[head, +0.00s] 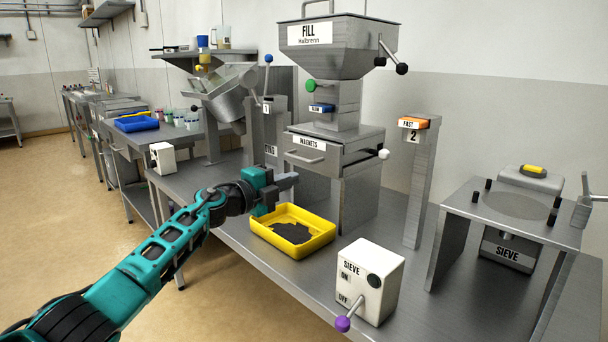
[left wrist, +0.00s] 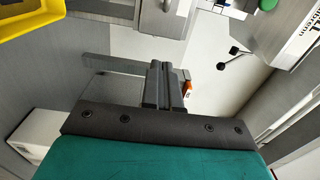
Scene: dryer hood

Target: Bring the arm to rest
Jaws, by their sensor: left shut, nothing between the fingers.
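My left arm (head: 150,262) is teal and black and reaches in from the lower left in the head view. My left gripper (head: 289,181) is shut and empty, held above the bench beside the yellow tray, in front of the magnets drawer unit. In the left wrist view its closed fingers (left wrist: 165,85) point away from the camera with nothing between them. My right gripper is in neither view.
A yellow tray (head: 318,246) with dark material stands on the steel bench. Close by are the fill hopper (head: 340,60), magnets drawer (head: 305,158), white sieve switch box (head: 385,270), post 2 (head: 421,185) and sieve stand (head: 450,240). The floor at left (head: 60,200) is clear.

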